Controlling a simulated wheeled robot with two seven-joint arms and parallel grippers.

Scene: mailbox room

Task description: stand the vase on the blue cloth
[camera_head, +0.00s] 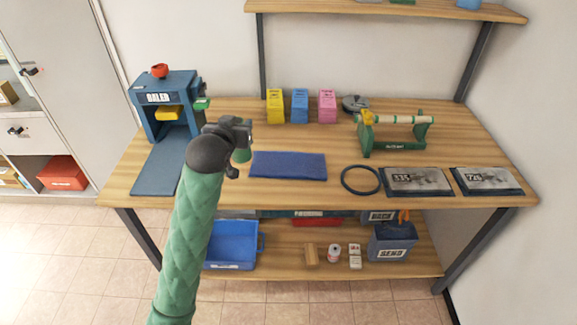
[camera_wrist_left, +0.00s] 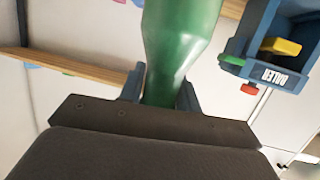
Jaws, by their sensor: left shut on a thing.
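The blue cloth (camera_head: 289,166) lies flat and bare on the wooden workbench, near its front middle. My left gripper (camera_head: 236,132) is just left of the cloth and appears raised above the bench. It is shut on the green vase (camera_wrist_left: 178,45), which fills the space between the two fingers in the left wrist view. In the head view only a small green part of the vase (camera_head: 242,155) shows beside the gripper; my wrist hides the rest. I cannot tell its exact tilt. My right gripper is not in view.
A blue baler (camera_head: 163,97) stands left of the gripper. Yellow, blue and pink boxes (camera_head: 300,106) stand behind the cloth. Bare wood surrounds the cloth.

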